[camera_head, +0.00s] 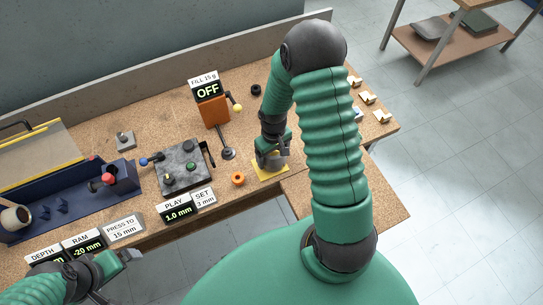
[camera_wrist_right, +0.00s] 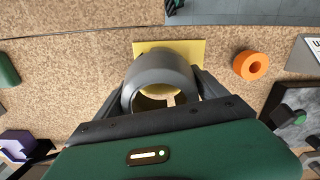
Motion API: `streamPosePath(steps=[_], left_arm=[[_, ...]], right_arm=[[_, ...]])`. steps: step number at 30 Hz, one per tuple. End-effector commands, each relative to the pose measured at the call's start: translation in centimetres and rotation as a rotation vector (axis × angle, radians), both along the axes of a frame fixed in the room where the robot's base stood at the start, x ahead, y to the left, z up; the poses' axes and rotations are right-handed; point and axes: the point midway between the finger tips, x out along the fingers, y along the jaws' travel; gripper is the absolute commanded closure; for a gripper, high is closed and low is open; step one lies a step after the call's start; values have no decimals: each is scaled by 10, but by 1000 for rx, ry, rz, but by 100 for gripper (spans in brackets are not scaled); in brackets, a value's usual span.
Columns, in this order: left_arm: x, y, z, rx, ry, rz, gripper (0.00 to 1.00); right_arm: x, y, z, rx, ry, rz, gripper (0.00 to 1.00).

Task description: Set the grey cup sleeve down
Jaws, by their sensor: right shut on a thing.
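The grey cup sleeve (camera_wrist_right: 163,68) is a hollow ring held between the two fingers of my right gripper (camera_wrist_right: 168,92). It is over a yellow square pad (camera_wrist_right: 197,48), covering part of it; I cannot tell whether it touches the pad. In the head view my right gripper (camera_head: 271,160) is low over the yellow pad (camera_head: 268,174), and the sleeve (camera_head: 281,160) shows partly behind the fingers. My left gripper (camera_head: 126,257) is at the lower left, near the bench's front edge and away from the sleeve; its finger opening is unclear.
An orange ring (camera_head: 238,179) lies left of the pad. A grey block with knobs (camera_head: 182,167), an orange lever stand (camera_head: 213,111) and a blue fixture (camera_head: 70,205) stand further left. Brass pieces (camera_head: 367,97) lie at the right. Cork around the pad is mostly clear.

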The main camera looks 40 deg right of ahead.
Motion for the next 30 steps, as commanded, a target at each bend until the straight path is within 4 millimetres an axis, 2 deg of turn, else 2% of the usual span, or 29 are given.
streamPosePath(steps=[1, 3, 9, 17, 18, 22, 30], left_arm=[[0, 0, 1, 0, 0, 0, 2], [0, 0, 1, 0, 0, 0, 2], [0, 0, 1, 0, 0, 1, 2], [0, 1, -4, 0, 0, 2, 2], [0, 1, -4, 0, 0, 2, 2], [0, 0, -3, 0, 0, 1, 2], [0, 0, -4, 0, 0, 1, 2]], right_arm=[[0, 4, -6, -2, 2, 5, 65], [1, 6, -10, -6, 0, 4, 80], [2, 12, -9, -13, -2, 7, 80], [1, 4, -20, -4, -1, 4, 80], [1, 2, -20, -2, -2, 5, 16], [1, 2, -20, -2, -2, 5, 0], [0, 5, -20, -7, 3, 3, 0]])
